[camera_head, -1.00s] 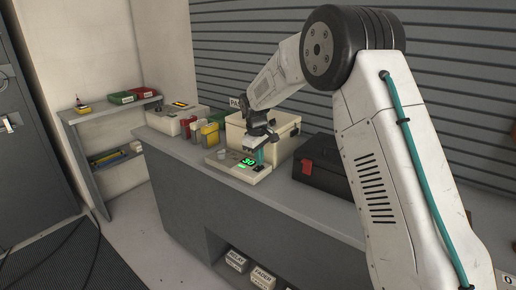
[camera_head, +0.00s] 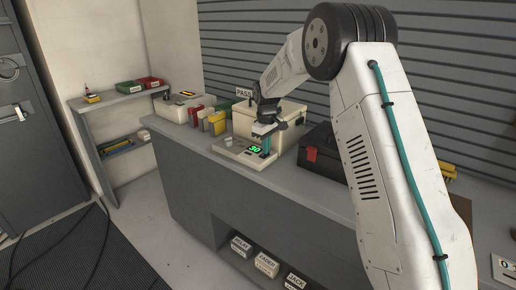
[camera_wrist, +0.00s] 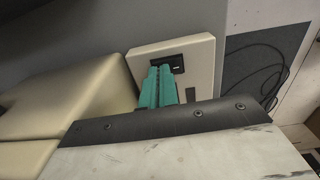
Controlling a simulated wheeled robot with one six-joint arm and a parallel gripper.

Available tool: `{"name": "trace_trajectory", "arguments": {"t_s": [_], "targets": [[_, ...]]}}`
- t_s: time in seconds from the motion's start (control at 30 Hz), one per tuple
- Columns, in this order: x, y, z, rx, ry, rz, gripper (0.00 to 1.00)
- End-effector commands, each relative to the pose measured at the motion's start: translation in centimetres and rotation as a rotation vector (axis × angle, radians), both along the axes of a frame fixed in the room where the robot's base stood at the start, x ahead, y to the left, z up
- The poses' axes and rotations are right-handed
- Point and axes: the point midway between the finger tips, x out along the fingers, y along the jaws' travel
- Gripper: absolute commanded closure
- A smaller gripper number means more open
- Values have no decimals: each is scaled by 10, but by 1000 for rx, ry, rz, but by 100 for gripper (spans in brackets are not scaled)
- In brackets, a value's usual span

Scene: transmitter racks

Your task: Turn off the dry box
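A flat cream panel unit (camera_head: 232,151) with a lit green display (camera_head: 255,149) reading "30" lies on the grey bench. A larger cream box (camera_head: 292,132) stands directly behind it; I cannot tell whether the two are joined. In the wrist view the panel face (camera_wrist: 203,58) carries a black switch-like part (camera_wrist: 174,62) and a darker slot. My gripper (camera_head: 266,148) points down at the panel beside the display. Its teal fingers (camera_wrist: 157,72) are together with nothing visible between them, their tips at the black part's edge. Contact cannot be made out.
A black case with a red latch (camera_head: 318,150) stands right of the cream box. Red, white and yellow items (camera_head: 207,121) and a cream unit (camera_head: 178,103) stand to the left. Labelled boxes (camera_head: 267,263) sit in the bench's lower opening. The floor in front is clear except for cables on a mat.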

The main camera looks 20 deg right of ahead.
Motion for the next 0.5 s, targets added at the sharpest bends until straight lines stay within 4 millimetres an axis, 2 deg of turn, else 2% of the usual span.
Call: {"name": "trace_trajectory", "arguments": {"t_s": [0.03,0.5], "targets": [[-1,-3,-10,-2,9,0,100],[-3,-7,-13,-5,10,-3,100]]}}
